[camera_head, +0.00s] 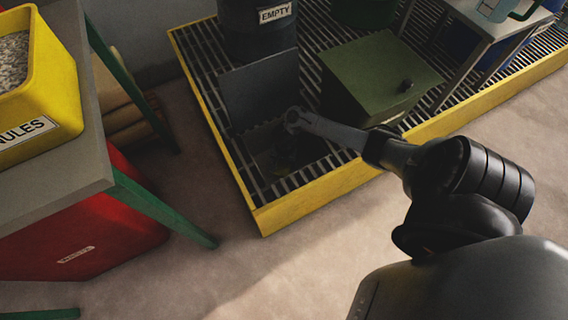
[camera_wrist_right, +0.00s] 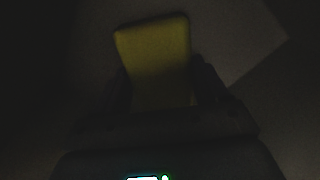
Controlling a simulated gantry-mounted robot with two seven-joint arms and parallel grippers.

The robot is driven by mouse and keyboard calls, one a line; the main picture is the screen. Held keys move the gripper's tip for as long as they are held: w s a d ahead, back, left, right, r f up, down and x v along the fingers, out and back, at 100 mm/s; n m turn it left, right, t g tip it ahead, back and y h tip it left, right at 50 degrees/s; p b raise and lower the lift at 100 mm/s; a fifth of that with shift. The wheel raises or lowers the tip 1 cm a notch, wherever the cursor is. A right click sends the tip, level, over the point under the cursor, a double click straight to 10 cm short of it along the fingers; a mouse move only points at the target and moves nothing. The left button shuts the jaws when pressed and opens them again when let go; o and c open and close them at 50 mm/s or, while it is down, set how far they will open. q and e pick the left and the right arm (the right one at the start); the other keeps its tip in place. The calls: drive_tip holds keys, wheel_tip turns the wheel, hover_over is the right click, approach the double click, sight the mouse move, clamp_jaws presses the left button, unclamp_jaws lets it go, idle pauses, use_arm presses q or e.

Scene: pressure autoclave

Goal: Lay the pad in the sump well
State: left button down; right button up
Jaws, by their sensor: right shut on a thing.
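The pad (camera_wrist_right: 153,50) is a dim yellow slab in the right wrist view, between the fingers of my right gripper (camera_wrist_right: 160,82), which is shut on it. In the head view my right arm reaches in from the right, and its end (camera_head: 292,121) is over the sump well (camera_head: 262,145), a dark opening in the grated floor. The fingers and pad are too dark there to make out clearly. I cannot tell whether the pad touches the well's bottom. A dark hatch lid (camera_head: 262,88) stands raised behind the opening. My left gripper is not in view.
A green box (camera_head: 375,70) stands on the grating right of the well, close to my right arm. A dark drum (camera_head: 258,35) labelled EMPTY stands behind the lid. A yellow rim (camera_head: 320,195) edges the grating. A table with a yellow granules bin (camera_head: 45,85) is at left.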

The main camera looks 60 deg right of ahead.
sight(284, 163)
drive_tip(key=shift+f, duration=0.15)
drive_tip(key=o, duration=1)
drive_tip(key=shift+f, duration=0.1)
drive_tip(key=shift+o, duration=0.2)
drive_tip(key=shift+r+p, duration=0.5)
drive_tip(key=shift+r, duration=0.05)
wheel_tip(284, 163, up, 11)
drive_tip(key=p, duration=1)
drive_tip(key=shift+p, duration=0.4)
drive_tip(key=shift+r, duration=0.15)
